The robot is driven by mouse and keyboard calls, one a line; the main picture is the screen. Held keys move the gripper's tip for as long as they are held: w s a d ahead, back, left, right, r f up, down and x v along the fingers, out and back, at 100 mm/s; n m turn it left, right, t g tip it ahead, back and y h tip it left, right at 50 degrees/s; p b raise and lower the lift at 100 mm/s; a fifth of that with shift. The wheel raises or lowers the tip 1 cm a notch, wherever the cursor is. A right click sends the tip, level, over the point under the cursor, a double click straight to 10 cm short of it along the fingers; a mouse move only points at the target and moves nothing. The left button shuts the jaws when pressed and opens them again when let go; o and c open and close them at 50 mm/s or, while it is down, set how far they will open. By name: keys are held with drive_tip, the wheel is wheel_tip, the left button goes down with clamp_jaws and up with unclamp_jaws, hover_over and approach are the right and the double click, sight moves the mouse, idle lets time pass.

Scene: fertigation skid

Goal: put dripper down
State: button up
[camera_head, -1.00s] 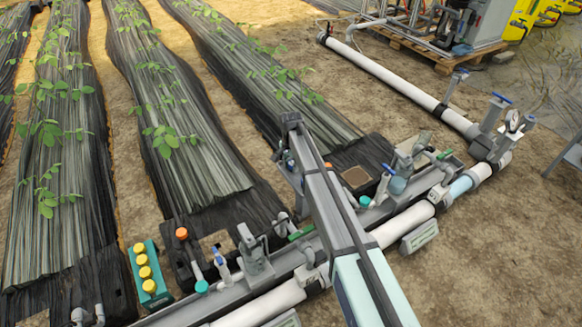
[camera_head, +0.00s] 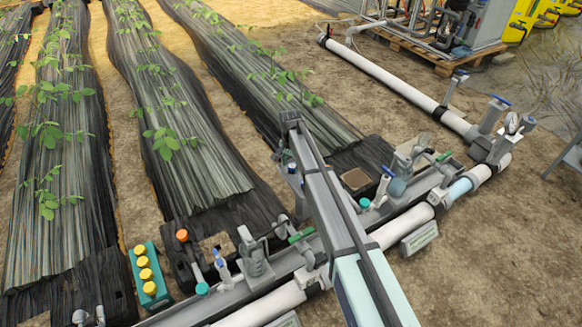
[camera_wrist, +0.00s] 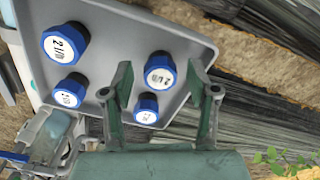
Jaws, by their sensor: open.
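Several blue-capped drippers with white labelled tops stand in a grey tray (camera_wrist: 190,35) in the wrist view. Two are larger, one at the left (camera_wrist: 66,42) and one in the middle (camera_wrist: 160,70). Two are smaller, one at the left (camera_wrist: 69,90) and one in the middle (camera_wrist: 146,108). My gripper (camera_wrist: 160,72) is open over the tray. Its green fingers lie either side of the middle pair in the picture. I cannot tell whether either finger touches a dripper. In the head view my arm hides the gripper and most of the tray.
In the head view, a teal box (camera_head: 143,262) with yellow-topped pieces stands front left. An orange cap (camera_head: 182,236) is on the bed end beside it. A white and grey pipe line (camera_head: 405,222) with valves runs under my arm. Black-covered plant beds (camera_head: 165,100) lie behind.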

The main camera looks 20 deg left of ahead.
sight(291, 167)
wheel_tip(291, 167, up, 10)
drive_tip(key=p, duration=0.4)
drive_tip(key=s+d+f+g+h, duration=0.15)
drive_tip(key=s+d, duration=0.25)
drive_tip(key=d, duration=0.8)
drive_tip(key=s+d+f+h, duration=0.15)
drive_tip(key=s+d, duration=0.25)
drive_tip(key=d, duration=0.9)
drive_tip(key=s+d+f+g, duration=0.1)
drive_tip(key=s+d+f, duration=0.15)
drive_tip(key=d, duration=0.95)
drive_tip(key=s+d+r+g+h, duration=0.2)
drive_tip(key=s+d+g, duration=0.3)
drive_tip(key=s+d, duration=2.1)
drive_tip(key=s+r, duration=0.1)
drive_tip(key=s, duration=0.2)
drive_tip(key=shift+s+b, duration=0.25)
drive_tip(key=shift+b, duration=0.05)
